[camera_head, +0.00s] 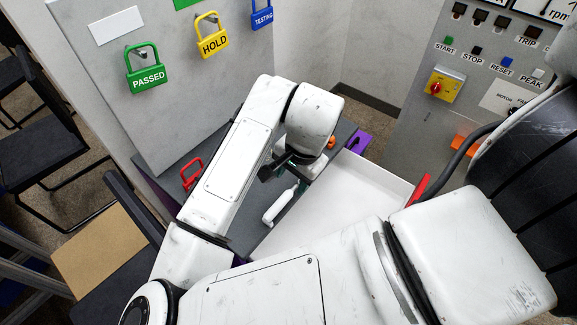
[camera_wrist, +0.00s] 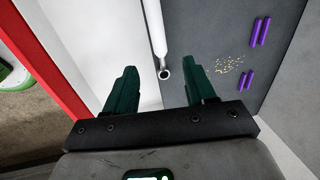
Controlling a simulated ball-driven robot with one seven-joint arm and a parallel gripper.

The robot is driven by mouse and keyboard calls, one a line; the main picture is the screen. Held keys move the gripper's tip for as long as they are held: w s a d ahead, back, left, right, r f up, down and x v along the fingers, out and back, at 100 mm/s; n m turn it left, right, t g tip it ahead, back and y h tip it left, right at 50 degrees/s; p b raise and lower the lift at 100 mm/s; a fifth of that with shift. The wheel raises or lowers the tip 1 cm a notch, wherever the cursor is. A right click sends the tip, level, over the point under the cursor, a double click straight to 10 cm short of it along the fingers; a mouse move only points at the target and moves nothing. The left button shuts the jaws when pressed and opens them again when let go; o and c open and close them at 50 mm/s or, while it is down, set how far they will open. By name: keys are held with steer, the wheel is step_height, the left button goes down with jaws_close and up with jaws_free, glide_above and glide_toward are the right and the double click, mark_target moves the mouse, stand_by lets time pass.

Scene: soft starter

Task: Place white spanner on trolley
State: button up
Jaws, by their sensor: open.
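The white spanner (camera_wrist: 157,35) lies on a dark grey surface (camera_wrist: 215,20), along the edge of a white tray. Its ring end shows between the two green fingers of my gripper (camera_wrist: 161,66) in the wrist view; the fingers are apart and neither touches it. In the head view a white, rounded bar (camera_head: 279,208), which looks like the same spanner, lies just below my gripper (camera_head: 292,163). My arm hides part of the surface around it. I cannot tell for sure which thing is the trolley.
The white tray (camera_head: 365,180) with red edging stands right of the spanner. A red padlock (camera_head: 191,175) is on the left, a purple item (camera_head: 357,141) behind. Small purple rods (camera_wrist: 259,32) and golden bits (camera_wrist: 228,68) lie nearby. Grey panels rise behind.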

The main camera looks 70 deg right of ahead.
mark_target(285, 196)
steer(key=shift+a+f, duration=0.1)
steer(key=shift+f, duration=0.05)
steer(key=f, duration=0.3)
steer(key=w+f, duration=0.1)
steer(key=f, duration=0.3)
steer(key=w+f, duration=0.1)
steer(key=f, duration=0.2)
steer(key=shift+d+f+p, duration=0.25)
steer(key=shift+d+p, duration=0.05)
steer(key=shift+p, duration=0.1)
steer(key=shift+c, duration=0.5)
jaws_close()
steer(key=shift+w, duration=0.1)
